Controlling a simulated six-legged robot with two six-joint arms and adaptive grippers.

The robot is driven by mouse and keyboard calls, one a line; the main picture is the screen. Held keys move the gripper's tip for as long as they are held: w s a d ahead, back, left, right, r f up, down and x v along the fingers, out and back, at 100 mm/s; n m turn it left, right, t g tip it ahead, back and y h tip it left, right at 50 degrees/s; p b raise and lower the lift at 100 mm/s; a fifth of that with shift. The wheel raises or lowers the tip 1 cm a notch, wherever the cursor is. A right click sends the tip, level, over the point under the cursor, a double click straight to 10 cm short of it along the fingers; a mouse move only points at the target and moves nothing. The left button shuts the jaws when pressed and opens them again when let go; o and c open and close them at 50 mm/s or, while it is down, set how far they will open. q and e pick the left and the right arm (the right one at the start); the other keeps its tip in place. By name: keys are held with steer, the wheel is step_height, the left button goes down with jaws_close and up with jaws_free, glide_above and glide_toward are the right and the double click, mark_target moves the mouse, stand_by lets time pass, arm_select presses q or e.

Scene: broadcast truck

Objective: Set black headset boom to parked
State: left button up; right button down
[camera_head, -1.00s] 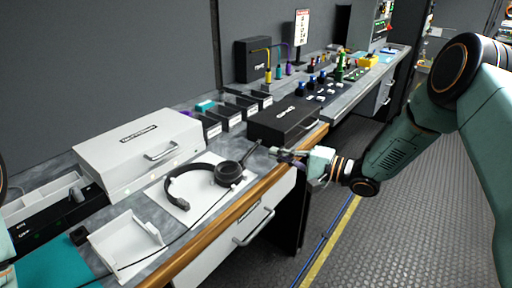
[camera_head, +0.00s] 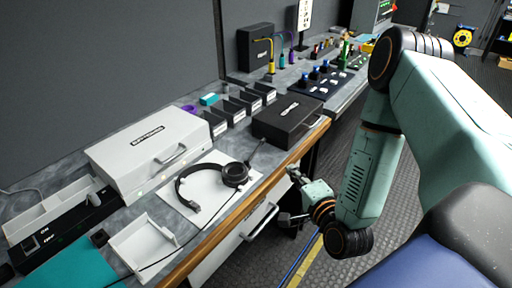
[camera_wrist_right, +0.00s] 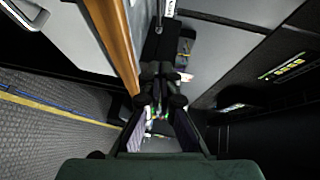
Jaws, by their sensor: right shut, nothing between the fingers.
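The black headset (camera_head: 235,175) lies on a white pad on the counter in the head view. Its headband curves left from the ear cup. The thin boom (camera_head: 254,154) sticks out from the ear cup, up and right toward the black case. My right gripper (camera_head: 294,174) is shut and empty, off the counter's front edge, right of the headset and apart from it. In the right wrist view its fingers (camera_wrist_right: 162,75) are together beside the wooden edge; the headset is not identifiable there. My left gripper is not in view.
A white case (camera_head: 150,150) stands left of the headset, a black case (camera_head: 290,117) beyond it. Small open bins (camera_head: 238,105) line the back. A white tray (camera_head: 140,245) sits at front left. A wooden rail (camera_head: 240,207) edges the counter. Floor is clear right of it.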

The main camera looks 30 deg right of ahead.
glide_toward(260, 146)
steer(key=w+d, duration=0.2)
steer(key=d, duration=0.1)
steer(key=shift+w+d+b, duration=0.2)
steer(key=shift+b, duration=0.2)
steer(key=shift+w+a+f, duration=0.15)
steer(key=shift+w+a, duration=0.3)
steer(key=shift+w, duration=0.15)
steer(key=shift+w+a+f, duration=0.2)
steer(key=shift+w+a, duration=0.25)
steer(key=shift+w, duration=0.15)
steer(key=shift+w+a+f, duration=0.2)
steer(key=shift+w, duration=0.3)
steer(key=shift+s+r, duration=0.1)
